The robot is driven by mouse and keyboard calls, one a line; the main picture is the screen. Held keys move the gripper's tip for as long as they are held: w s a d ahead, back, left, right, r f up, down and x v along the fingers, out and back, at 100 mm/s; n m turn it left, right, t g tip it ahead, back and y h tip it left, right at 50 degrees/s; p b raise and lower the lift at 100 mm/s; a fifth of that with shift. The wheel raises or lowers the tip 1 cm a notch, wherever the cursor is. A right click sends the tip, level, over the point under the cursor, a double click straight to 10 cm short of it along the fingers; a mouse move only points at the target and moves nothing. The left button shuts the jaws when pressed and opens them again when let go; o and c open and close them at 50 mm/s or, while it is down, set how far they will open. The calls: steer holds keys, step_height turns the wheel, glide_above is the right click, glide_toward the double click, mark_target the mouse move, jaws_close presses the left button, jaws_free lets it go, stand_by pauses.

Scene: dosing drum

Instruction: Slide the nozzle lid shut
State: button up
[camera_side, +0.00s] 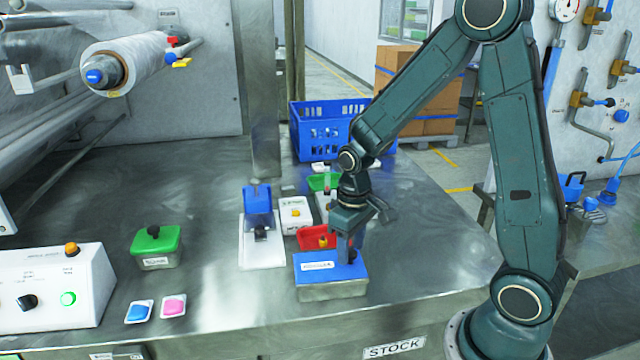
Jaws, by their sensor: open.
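A steel box with a blue lid (315,277) stands near the front of the steel table. A white label, too small to read for certain, is on the blue part, and a dark knob (351,258) shows at its right. I take this to be the nozzle lid; I cannot tell how far it covers the box. My gripper (347,250) points down over the right part of this lid. It is open, with its fingers close around the knob; whether they touch it I cannot tell. The fingers partly hide the lid's back right.
A red tray (307,241) and a white container (295,214) stand close behind the box. A white stand with a blue block (257,200) is left of them. A green-lidded box (155,246) and control panel (60,290) are farther left.

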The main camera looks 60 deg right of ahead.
step_height(320, 180, up, 14)
steer(key=shift+f, duration=0.2)
stand_by(0.4)
stand_by(0.4)
steer(key=s+a+r+t, duration=0.2)
steer(key=s+a, duration=0.1)
steer(key=s, duration=0.4)
steer(key=s+a+r+t, duration=0.3)
steer(key=s, duration=0.3)
steer(key=shift+s+r+n+t, duration=0.2)
steer(key=shift+s+n+t, duration=0.1)
steer(key=shift+s, duration=0.1)
stand_by(0.7)
